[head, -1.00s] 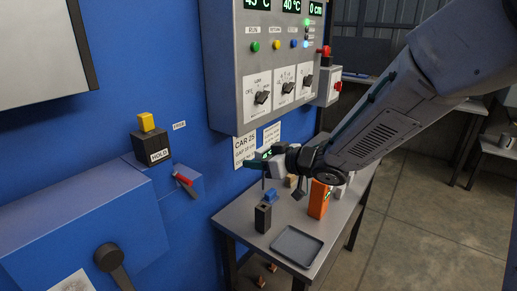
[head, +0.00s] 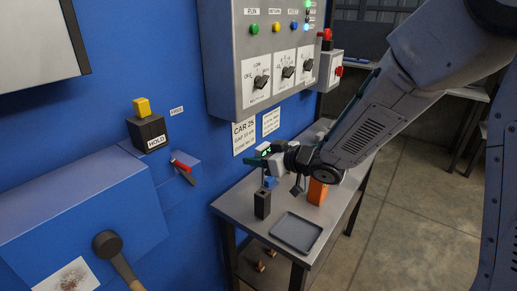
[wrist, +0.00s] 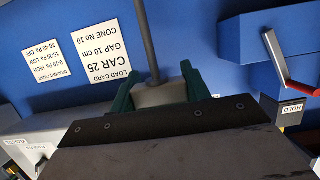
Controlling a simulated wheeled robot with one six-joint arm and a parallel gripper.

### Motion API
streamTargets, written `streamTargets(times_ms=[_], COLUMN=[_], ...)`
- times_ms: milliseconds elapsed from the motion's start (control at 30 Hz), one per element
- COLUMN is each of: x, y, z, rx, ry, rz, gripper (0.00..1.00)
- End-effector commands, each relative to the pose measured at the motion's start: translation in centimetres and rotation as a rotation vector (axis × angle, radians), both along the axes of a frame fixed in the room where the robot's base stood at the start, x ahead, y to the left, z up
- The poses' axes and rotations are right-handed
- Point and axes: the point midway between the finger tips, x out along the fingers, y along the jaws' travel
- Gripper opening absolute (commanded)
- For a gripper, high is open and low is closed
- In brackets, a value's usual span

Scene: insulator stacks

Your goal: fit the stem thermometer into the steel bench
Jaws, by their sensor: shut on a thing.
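My gripper (head: 263,158) is shut on the stem thermometer, above the left part of the steel bench (head: 235,199). In the wrist view, the green fingers of my gripper (wrist: 158,92) close on both sides of the thermometer's pale round head (wrist: 160,94). Its thin grey stem (wrist: 148,42) runs up out of that picture. In the head view the stem is thin and points down toward a dark upright block with a dark opening on top (head: 262,204). I cannot tell whether the stem touches anything. No socket for it is clearly visible.
A small blue piece (head: 270,183) is behind the dark block. An orange block (head: 317,191) stands to the right, close under my arm. A grey tray (head: 297,232) lies at the bench's front. The blue wall and grey control panel (head: 240,60) border the bench.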

Motion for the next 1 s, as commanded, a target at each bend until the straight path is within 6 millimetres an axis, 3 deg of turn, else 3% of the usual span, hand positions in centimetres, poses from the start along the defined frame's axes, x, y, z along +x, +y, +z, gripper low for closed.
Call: streamTargets(times_ms=[300,1000], x=[0.0,0.0], y=[0.0,0.0], z=[-1.7,-1.8], rx=[0.001,0.001], ry=[0.001,-0.001], rz=[0.000,-0.001], gripper=[0.20,0.20])
